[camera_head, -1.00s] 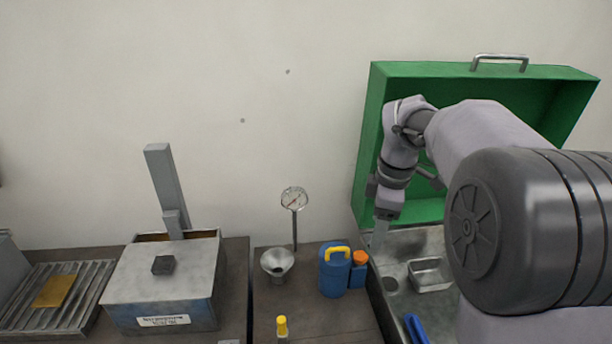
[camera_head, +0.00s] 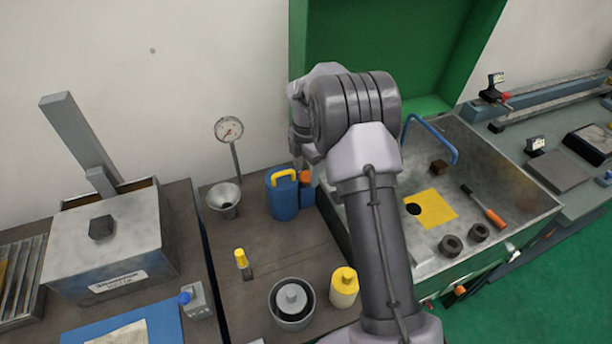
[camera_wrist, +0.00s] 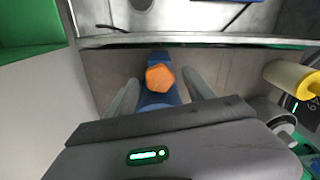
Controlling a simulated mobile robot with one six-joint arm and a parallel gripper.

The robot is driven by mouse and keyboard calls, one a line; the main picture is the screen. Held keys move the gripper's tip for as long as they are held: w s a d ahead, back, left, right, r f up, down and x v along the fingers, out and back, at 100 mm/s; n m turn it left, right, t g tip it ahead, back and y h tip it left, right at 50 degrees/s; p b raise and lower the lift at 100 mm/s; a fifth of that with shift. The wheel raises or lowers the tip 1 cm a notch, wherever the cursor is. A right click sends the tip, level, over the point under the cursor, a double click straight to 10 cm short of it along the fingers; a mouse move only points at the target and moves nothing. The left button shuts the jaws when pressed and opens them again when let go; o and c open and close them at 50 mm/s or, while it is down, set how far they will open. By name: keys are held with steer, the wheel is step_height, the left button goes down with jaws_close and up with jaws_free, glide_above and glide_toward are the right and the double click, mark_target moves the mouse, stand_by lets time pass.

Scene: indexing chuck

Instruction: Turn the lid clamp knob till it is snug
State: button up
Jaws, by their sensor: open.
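An orange faceted knob (camera_head: 306,176) tops a small blue block beside the blue can with a yellow handle (camera_head: 283,195). In the wrist view the orange knob (camera_wrist: 159,77) sits between the two grey fingers of my gripper (camera_wrist: 161,88). The fingers are apart, one on each side, with gaps to the knob. In the head view my arm hides most of the gripper. A grey box (camera_head: 110,240) at the left has a dark knob (camera_head: 101,227) on its lid. I cannot tell for certain which knob is the lid clamp knob.
A metal tub (camera_head: 520,215) with a raised green lid (camera_head: 385,50) stands to the right, its edge close to my gripper. A funnel (camera_head: 223,198), a dial gauge (camera_head: 229,130), a yellow-topped bottle (camera_head: 344,290) and a grey cup (camera_head: 291,312) stand on the brown bench.

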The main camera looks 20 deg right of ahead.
steer(key=shift+f, duration=0.3)
steer(key=shift+c, duration=0.2)
jaws_close()
steer(key=m+p, duration=0.2)
steer(key=m, duration=0.1)
steer(key=shift+r+m, duration=0.15)
steer(key=shift+m, duration=0.25)
steer(key=shift+m+p, duration=0.75)
steer(key=shift+m, duration=1.85)
